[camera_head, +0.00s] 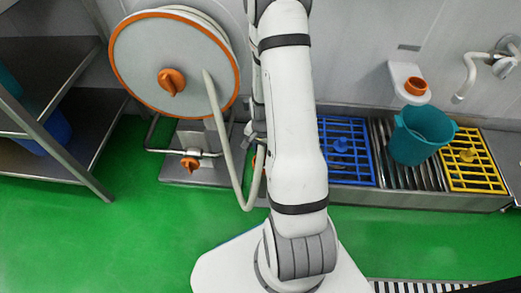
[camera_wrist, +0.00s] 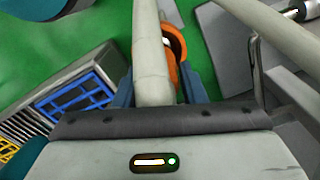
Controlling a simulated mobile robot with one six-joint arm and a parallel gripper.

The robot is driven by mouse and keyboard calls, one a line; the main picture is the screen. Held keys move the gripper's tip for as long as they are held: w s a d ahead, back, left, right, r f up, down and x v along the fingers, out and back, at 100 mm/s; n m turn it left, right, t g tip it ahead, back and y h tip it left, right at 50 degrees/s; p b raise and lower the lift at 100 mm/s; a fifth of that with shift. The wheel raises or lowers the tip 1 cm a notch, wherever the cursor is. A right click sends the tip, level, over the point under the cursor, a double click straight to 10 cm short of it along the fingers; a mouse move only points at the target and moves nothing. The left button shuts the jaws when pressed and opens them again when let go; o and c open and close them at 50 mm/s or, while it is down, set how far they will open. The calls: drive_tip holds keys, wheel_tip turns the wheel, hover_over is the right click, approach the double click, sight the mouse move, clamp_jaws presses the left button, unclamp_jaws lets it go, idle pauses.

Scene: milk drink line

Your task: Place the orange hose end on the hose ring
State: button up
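The pale hose (camera_head: 228,150) hangs in a loop from the reel and rises behind my arm. In the wrist view the hose (camera_wrist: 152,50) runs up between my gripper's blue fingers (camera_wrist: 157,88). The orange hose end (camera_wrist: 181,65) shows beside it between the fingers, partly covered by the hose. My gripper appears shut on it, though the contact is hidden. In the head view my arm hides most of the gripper. An orange ring (camera_head: 415,86) on a white wall holder (camera_head: 398,74) is at the right, apart from my gripper; I take it for the hose ring.
The hose reel (camera_head: 150,55) with its orange rim is on the wall at left. A metal shelf (camera_head: 85,130) stands far left. A trough with a blue grate (camera_head: 345,165), a teal bucket (camera_head: 418,140) and a yellow grate (camera_head: 475,175) lies below the ring. Green floor is clear in front.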

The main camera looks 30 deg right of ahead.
drive_tip(key=o, duration=0.3)
drive_tip(key=shift+o, duration=0.2)
wheel_tip(320, 180, up, 12)
drive_tip(key=p, duration=0.5)
drive_tip(key=shift+r+p, duration=0.25)
drive_tip(key=shift+p, duration=0.1)
drive_tip(key=s+a+r+n, duration=0.5)
drive_tip(key=s+a+r, duration=0.1)
drive_tip(key=r, duration=0.4)
drive_tip(key=s+a+r+n+t, duration=0.1)
drive_tip(key=s+a+r+n, duration=0.4)
drive_tip(key=r, duration=0.6)
drive_tip(key=shift+s+a+r+n, duration=0.25)
drive_tip(key=shift+s+a+n, duration=0.25)
drive_tip(key=shift+a, duration=0.55)
